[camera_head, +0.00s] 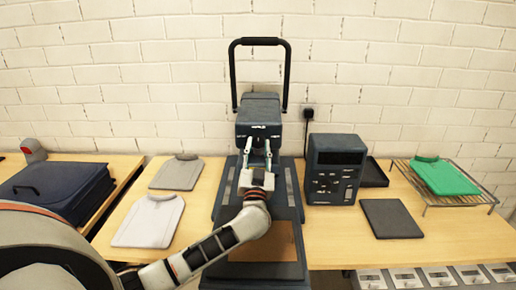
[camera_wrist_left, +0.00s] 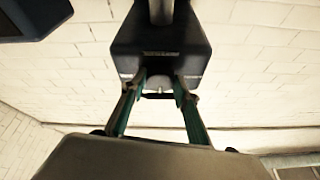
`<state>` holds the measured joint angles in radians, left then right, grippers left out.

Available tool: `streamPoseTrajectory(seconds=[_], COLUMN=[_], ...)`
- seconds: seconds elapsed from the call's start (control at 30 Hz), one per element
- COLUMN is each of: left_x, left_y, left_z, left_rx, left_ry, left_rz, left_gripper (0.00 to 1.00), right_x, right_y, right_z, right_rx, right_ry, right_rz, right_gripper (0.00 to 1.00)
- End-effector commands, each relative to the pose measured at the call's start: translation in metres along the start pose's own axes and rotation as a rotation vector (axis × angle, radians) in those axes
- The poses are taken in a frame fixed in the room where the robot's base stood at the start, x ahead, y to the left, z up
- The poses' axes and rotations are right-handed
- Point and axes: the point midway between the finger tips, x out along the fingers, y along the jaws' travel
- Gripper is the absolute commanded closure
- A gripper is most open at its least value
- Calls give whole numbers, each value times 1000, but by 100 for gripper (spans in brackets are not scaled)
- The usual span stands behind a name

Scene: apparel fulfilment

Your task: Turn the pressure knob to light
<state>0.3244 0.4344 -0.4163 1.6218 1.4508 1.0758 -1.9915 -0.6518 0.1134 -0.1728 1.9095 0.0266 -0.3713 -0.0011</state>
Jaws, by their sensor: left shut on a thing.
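The dark heat press (camera_head: 259,106) stands against the wall, with a tall black U-shaped handle (camera_head: 288,75) above its head. My left gripper (camera_head: 258,146) reaches up to the front of the press head, its two fingers on either side of a small spot there. In the left wrist view, the press head (camera_wrist_left: 158,38) is ahead and the gripper (camera_wrist_left: 160,80) has its fingertips at its lower face. It is shut on the pressure knob (camera_wrist_left: 158,84), which is small and mostly hidden between the fingers. The knob's setting cannot be read. My right gripper is out of view.
A control box (camera_head: 336,168) with buttons stands right of the press, near a dark flat pad (camera_head: 391,218) and a wire rack (camera_head: 470,199) holding a green garment (camera_head: 443,177). Grey garments (camera_head: 149,221) lie left. A dark case (camera_head: 60,186) sits on the left table.

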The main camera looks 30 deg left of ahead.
Motion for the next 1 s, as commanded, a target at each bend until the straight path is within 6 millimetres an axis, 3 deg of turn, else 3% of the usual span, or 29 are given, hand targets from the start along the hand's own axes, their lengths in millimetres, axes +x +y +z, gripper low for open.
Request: streamPoseTrajectory(seconds=[0.37,1.0], left_x=[0,0], left_y=[2,7], left_z=[0,-3], left_rx=[-142,-691], left_ry=[-13,-47], left_rz=[-58,-279], left_gripper=[91,91], right_x=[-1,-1], right_y=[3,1], right_z=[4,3], right_rx=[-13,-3], right_ry=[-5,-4], right_rz=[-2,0], right_gripper=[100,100])
